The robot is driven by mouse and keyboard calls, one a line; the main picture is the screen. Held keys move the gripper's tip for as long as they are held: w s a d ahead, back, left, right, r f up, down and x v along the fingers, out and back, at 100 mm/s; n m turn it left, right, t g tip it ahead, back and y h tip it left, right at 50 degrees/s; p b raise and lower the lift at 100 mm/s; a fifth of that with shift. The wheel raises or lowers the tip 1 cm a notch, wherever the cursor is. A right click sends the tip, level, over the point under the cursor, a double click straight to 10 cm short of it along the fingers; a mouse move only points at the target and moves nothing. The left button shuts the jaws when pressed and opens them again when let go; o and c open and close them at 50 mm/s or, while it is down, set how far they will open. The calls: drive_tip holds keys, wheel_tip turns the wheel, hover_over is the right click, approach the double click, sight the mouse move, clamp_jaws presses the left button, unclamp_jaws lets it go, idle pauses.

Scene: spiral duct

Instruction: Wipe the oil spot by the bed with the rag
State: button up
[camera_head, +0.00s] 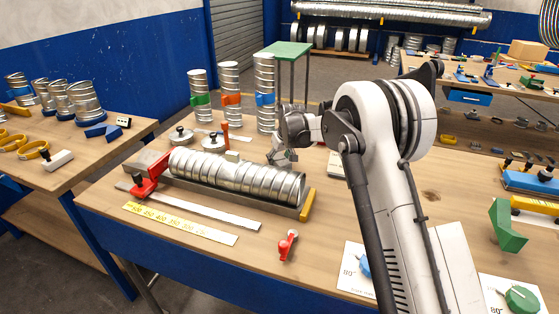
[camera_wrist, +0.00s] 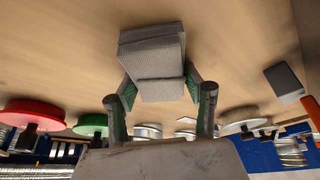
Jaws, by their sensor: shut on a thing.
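My gripper (camera_wrist: 160,84) is shut on a folded grey rag (camera_wrist: 152,50), held between its two green-lined fingers in the wrist view. In the head view my gripper (camera_head: 283,155) is low over the bench, just behind the right part of the bed (camera_head: 215,193). The bed holds a long ribbed metal duct (camera_head: 235,174). I cannot tell whether the rag touches the bench. No oil spot shows clearly by the bed; my gripper and the duct hide part of the bench there. A small brown mark (camera_head: 431,195) lies on the bench farther right, perhaps a wood knot.
Upright duct pieces (camera_head: 230,90) and round lidded items (camera_head: 213,142) stand behind the bed. A red clamp (camera_head: 145,180) is at its left end. A yellow scale strip (camera_head: 180,223) and a red-handled tool (camera_head: 288,245) lie in front. A green stool (camera_head: 288,50) stands behind the bench.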

drive_tip(key=r, duration=0.2)
drive_tip(key=r+p, duration=0.1)
drive_tip(key=r, duration=0.1)
drive_tip(key=shift+w+a, duration=0.1)
drive_tip(key=shift+a, duration=0.2)
drive_tip(key=shift+r+p, duration=0.6)
drive_tip(key=shift+r, duration=1.5)
